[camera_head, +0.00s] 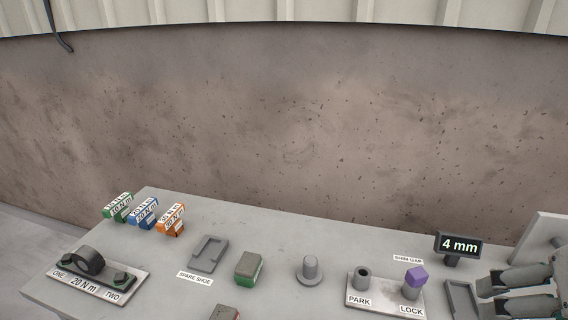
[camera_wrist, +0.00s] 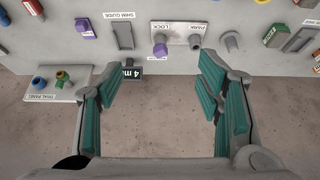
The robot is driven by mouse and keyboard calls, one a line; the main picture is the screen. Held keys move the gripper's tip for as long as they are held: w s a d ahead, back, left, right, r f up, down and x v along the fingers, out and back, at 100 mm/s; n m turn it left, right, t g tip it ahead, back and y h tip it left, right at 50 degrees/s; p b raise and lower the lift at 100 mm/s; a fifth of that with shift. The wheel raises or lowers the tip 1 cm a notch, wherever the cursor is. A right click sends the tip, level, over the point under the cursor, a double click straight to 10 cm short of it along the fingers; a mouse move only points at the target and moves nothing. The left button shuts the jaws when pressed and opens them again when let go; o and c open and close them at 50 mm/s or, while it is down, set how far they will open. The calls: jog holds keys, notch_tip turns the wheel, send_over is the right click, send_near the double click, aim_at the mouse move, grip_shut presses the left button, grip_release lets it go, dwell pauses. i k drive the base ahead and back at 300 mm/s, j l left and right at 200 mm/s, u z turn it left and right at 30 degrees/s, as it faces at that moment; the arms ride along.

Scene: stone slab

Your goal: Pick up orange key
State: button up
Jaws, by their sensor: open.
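The orange key (camera_head: 171,219) is a small orange block with a white torque label. It stands at the back left of the stone slab in the head view, the rightmost of three similar blocks. My gripper (camera_head: 502,295) is at the right edge of the head view, far from the orange key. In the wrist view, my gripper (camera_wrist: 158,88) shows two teal-padded fingers spread wide with nothing between them. I cannot make out the orange key for certain in the wrist view.
A green key (camera_head: 118,207) and a blue key (camera_head: 143,213) stand left of the orange one. The ONE/TWO fixture (camera_head: 125,292) is in front. A grey spare-shoe tray (camera_head: 209,254), a peg (camera_head: 310,269), the PARK/LOCK plate (camera_head: 386,291) and a 4 mm sign (camera_head: 460,246) stand rightward.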

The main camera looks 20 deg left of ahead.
aim_at(170, 222)
jog(key=u, duration=1.9)
jog(key=k, duration=0.5)
jog(key=k+z, duration=0.15)
jog(key=z, duration=1.2)
jog(key=i+j+z, duration=0.15)
jog(key=j+z, duration=0.15)
jog(key=j, duration=0.65)
jog(key=i+j+z, duration=0.1)
jog(key=j+z, duration=0.15)
jog(key=j, duration=0.75)
jog(key=i+j, duration=0.1)
jog(key=j, duration=2.25)
jog(key=i, duration=0.05)
